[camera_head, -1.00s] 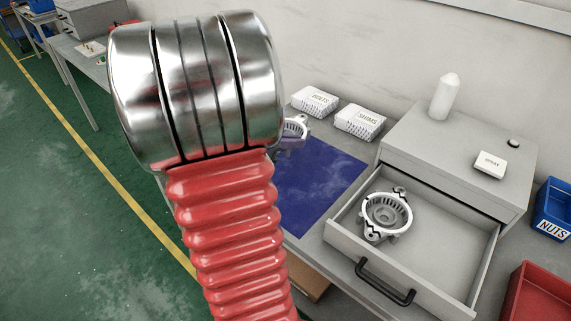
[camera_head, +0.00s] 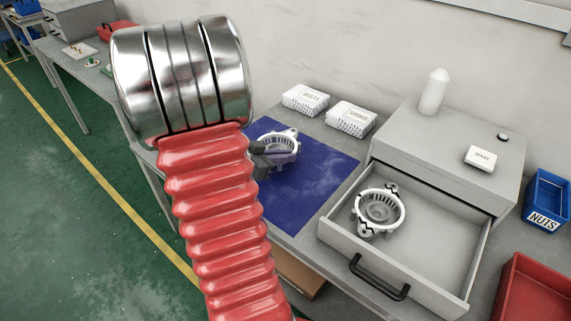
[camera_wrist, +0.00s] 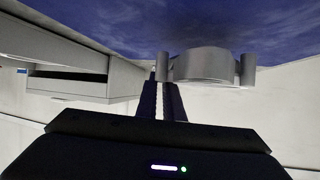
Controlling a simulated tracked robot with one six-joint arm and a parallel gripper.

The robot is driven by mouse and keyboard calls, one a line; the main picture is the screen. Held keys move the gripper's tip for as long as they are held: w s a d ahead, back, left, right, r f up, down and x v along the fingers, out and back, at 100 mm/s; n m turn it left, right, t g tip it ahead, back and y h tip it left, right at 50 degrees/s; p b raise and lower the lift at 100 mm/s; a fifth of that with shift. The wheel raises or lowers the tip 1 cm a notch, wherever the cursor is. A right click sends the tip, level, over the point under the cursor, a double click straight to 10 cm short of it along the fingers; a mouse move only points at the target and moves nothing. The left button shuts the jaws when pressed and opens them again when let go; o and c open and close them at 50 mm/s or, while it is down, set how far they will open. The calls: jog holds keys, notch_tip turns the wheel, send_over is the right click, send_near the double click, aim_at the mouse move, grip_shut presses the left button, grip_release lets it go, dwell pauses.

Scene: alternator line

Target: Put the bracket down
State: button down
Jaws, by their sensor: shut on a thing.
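A pale grey ring-shaped bracket (camera_head: 279,151) with lugs is over the blue mat (camera_head: 310,190) on the bench. My gripper (camera_head: 262,162), partly hidden behind my red arm sleeve, is at the bracket's left side. In the wrist view my dark fingers (camera_wrist: 166,102) are closed at one lug of the bracket (camera_wrist: 205,68), with the blue mat beyond it. I cannot tell whether the bracket touches the mat. A second, similar bracket (camera_head: 380,210) with black jagged marks lies in the open drawer (camera_head: 425,235), apart from my gripper.
The grey drawer cabinet (camera_head: 440,145) carries a white bottle (camera_head: 433,93) and a small white box (camera_head: 480,158). A blue nuts bin (camera_head: 548,200) and red bin (camera_head: 535,290) are at right. The mat's front is clear.

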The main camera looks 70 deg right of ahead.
aim_at(283, 166)
jog(key=shift+f, duration=1.9)
jog(key=c, duration=1.9)
grip_release()
jog(key=v, duration=1.2)
jog(key=shift+w, duration=0.15)
